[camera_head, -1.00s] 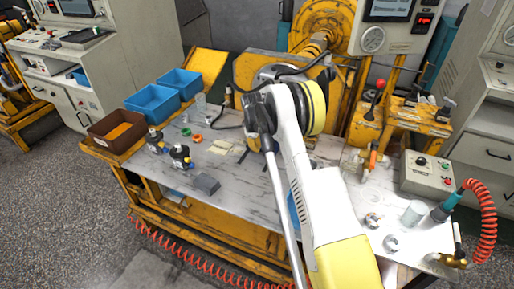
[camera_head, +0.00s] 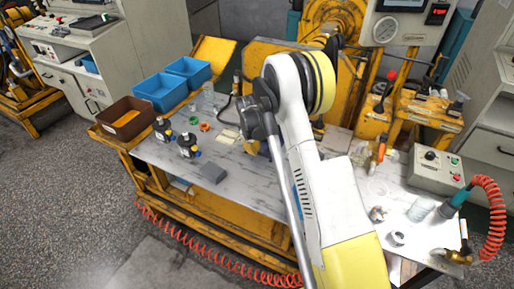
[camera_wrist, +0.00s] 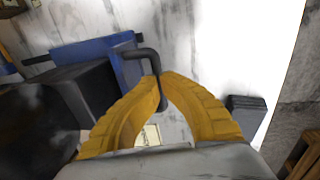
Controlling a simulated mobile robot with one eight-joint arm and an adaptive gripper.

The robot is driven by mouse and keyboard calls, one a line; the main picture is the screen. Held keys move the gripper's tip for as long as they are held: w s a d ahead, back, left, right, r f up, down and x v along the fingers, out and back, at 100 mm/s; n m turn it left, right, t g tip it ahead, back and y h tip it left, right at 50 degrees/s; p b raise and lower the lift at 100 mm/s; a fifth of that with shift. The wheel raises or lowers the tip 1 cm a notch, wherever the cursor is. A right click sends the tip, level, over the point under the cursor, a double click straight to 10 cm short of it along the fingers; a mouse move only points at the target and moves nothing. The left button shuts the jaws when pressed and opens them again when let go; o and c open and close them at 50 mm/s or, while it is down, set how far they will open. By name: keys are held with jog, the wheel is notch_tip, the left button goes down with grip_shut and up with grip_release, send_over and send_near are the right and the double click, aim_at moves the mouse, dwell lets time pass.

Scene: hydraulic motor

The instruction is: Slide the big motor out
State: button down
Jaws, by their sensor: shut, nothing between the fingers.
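I cannot make out for sure which thing is the big motor. In the wrist view a large dark rounded body (camera_wrist: 38,125) and a dark block with a blue part (camera_wrist: 95,50) lie left of my gripper (camera_wrist: 160,77). A black bent lever (camera_wrist: 150,62) runs from the blue part to the fingertips; whether it touches them is unclear. My yellow fingers meet at their tips, shut and empty. In the head view my arm hides most of the gripper and part of the yellow machine (camera_head: 268,55). Two small black motors stand on the table, one farther left (camera_head: 162,129), one nearer (camera_head: 187,145).
Blue bins (camera_head: 160,92) and a brown bin (camera_head: 125,118) stand at the table's left end. A grey block (camera_head: 213,172) lies near the front edge; it also shows in the wrist view (camera_wrist: 247,110). A control box (camera_head: 436,170) and red coiled hose (camera_head: 497,215) are at right.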

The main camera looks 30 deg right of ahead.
jog(key=shift+s+a+f, duration=0.15)
jog(key=c, duration=1.5)
grip_release()
jog(key=shift+o, duration=0.2)
jog(key=shift+r, duration=0.4)
notch_tip(320, 180, up, 11)
jog(key=s+a, duration=0.1)
jog(key=shift+s+a, duration=0.15)
jog(key=shift+a, duration=0.2)
jog(key=shift+r, duration=0.1)
